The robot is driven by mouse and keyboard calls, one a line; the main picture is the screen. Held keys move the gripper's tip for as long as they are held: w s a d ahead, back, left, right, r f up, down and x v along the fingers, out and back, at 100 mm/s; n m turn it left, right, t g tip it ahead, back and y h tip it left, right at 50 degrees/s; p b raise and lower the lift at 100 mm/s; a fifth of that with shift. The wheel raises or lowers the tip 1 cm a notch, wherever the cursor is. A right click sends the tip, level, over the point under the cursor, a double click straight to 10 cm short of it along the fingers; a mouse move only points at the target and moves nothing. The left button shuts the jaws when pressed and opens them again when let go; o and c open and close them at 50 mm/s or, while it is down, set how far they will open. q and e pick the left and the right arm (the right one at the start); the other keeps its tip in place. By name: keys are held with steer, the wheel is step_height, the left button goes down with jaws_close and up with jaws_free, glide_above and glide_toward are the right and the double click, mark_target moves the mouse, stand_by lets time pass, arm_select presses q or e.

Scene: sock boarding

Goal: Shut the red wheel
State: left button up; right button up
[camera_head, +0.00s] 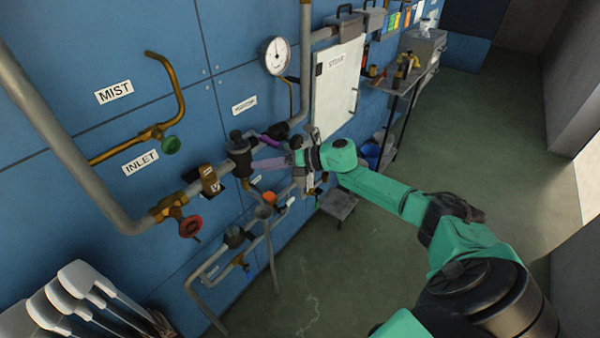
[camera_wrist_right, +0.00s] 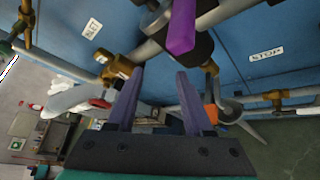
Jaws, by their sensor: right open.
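The red wheel (camera_head: 190,226) is a small handwheel on a brass valve (camera_head: 170,207) at the lower end of the thick grey pipe, below the INLET label (camera_head: 140,162). Whether its valve is open or shut cannot be told. My right gripper (camera_head: 256,164) reaches in from the right and points left at the pipework, up and right of the red wheel and apart from it. In the right wrist view its two purple fingers (camera_wrist_right: 160,76) stand apart with nothing gripped between them. My left gripper is not in view.
A green wheel (camera_head: 170,145) sits above on a brass pipe. A dark valve with a purple lever (camera_head: 272,140) is close to my right fingers. An orange knob (camera_head: 269,198) is below. White foot-shaped boards (camera_head: 85,285) stand lower left. The floor at right is clear.

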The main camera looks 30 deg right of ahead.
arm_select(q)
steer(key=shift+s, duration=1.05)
arm_select(e)
steer(key=d+f+m+t+h, duration=0.2)
steer(key=d+f+m+h, duration=0.2)
steer(key=d, duration=0.6)
step_height(320, 180, down, 2)
steer(key=m, duration=0.3)
steer(key=shift+s+f, duration=0.2)
steer(key=shift+s, duration=0.05)
steer(key=shift+o, duration=0.3)
